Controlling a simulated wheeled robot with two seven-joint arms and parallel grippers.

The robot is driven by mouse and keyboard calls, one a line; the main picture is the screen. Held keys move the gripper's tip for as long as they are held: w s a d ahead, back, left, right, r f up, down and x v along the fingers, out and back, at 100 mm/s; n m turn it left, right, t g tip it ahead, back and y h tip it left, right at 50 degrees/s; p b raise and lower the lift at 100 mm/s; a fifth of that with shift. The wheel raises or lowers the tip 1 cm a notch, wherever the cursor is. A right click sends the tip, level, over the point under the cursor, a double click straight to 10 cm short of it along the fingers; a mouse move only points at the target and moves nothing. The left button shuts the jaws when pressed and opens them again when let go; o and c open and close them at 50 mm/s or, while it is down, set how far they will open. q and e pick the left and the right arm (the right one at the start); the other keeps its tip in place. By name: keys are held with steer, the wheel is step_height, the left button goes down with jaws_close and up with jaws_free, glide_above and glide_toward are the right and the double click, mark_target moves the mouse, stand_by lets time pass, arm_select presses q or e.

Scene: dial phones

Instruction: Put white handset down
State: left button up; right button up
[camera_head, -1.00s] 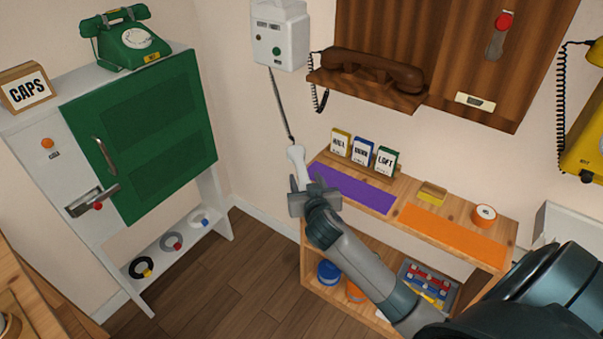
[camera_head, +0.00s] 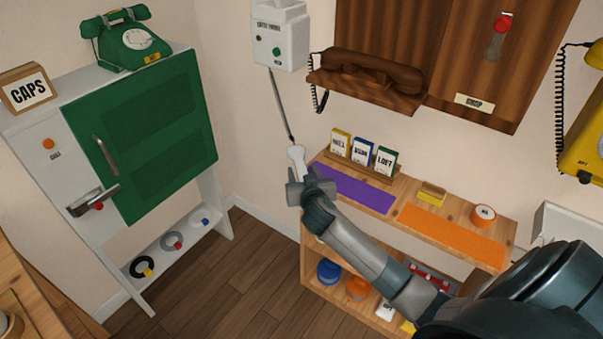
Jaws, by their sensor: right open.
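The white handset (camera_head: 297,158) hangs roughly upright at the end of a dark cord (camera_head: 282,105). The cord runs up to the white wall phone (camera_head: 280,38). My right gripper (camera_head: 297,184) is open at the lower part of the handset, near the left end of the shelf unit's top. The fingers and wrist hide the handset's lower end, and I cannot tell whether they touch it. My left gripper is not in view.
A purple mat (camera_head: 350,187) and an orange mat (camera_head: 452,235) lie on the wooden shelf unit. Hall, door and loft cards (camera_head: 362,152) stand behind the purple mat. A brown handset (camera_head: 372,70) rests on a wall shelf. A green cabinet (camera_head: 145,135) stands left.

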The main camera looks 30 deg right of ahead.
mark_target(303, 173)
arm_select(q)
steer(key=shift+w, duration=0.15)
arm_select(e)
jaws_close()
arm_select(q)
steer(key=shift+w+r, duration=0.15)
arm_select(e)
steer(key=shift+r, duration=0.2)
step_height(303, 173, up, 9)
steer(key=shift+r, duration=0.2)
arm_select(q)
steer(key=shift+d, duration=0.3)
arm_select(e)
steer(key=shift+r, duration=0.2)
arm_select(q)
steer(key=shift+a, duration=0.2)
